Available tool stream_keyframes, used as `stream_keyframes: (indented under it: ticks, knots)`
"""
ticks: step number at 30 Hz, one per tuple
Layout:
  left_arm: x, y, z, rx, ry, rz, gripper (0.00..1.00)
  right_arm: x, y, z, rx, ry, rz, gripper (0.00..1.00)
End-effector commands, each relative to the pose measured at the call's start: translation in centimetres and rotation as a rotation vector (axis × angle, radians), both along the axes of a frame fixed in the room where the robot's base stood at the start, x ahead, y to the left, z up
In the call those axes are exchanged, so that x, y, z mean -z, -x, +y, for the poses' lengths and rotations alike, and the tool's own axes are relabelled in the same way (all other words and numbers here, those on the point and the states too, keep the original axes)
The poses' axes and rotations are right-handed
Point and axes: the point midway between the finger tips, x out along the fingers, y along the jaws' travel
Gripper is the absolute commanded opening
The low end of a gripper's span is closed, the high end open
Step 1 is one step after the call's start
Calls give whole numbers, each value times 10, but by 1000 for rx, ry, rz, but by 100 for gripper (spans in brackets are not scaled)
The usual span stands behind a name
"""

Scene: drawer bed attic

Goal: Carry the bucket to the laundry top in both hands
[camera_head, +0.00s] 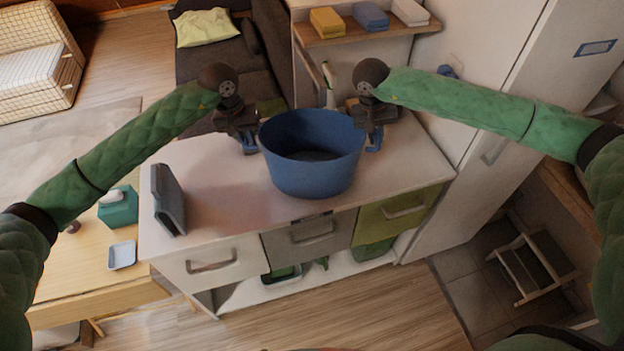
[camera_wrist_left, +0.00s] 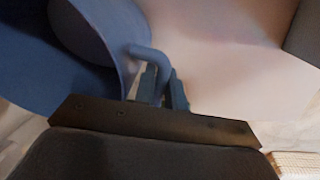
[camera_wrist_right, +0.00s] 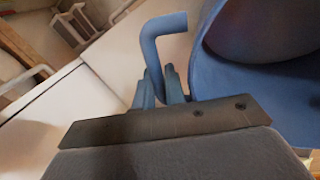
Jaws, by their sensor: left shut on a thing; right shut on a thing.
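My left gripper (camera_head: 249,146) is shut on the bucket's left handle, which also shows between the fingers in the left wrist view (camera_wrist_left: 147,58). My right gripper (camera_head: 374,142) is shut on the right handle, a bent blue bar in the right wrist view (camera_wrist_right: 160,45). The bucket looks empty inside.
A dark grey upright object (camera_head: 168,200) stands at the left end of the top. Drawers (camera_head: 312,232) are below. A wall shelf (camera_head: 365,30) with folded cloths is behind, a tall white cabinet (camera_head: 475,150) to the right.

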Motion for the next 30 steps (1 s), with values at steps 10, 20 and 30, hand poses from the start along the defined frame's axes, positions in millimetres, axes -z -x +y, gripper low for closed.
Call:
stream_keyframes:
  ticks: [10,20,30]
  knots:
    - [3,0,0,-1,0,0,34,3,0,0,1,1,0,34]
    - [-7,0,-1,1,1,0,34,-7,0,1,0,-1,0,34]
    - [-38,0,-1,1,1,0,34,-38,0,1,-1,-1,0,34]
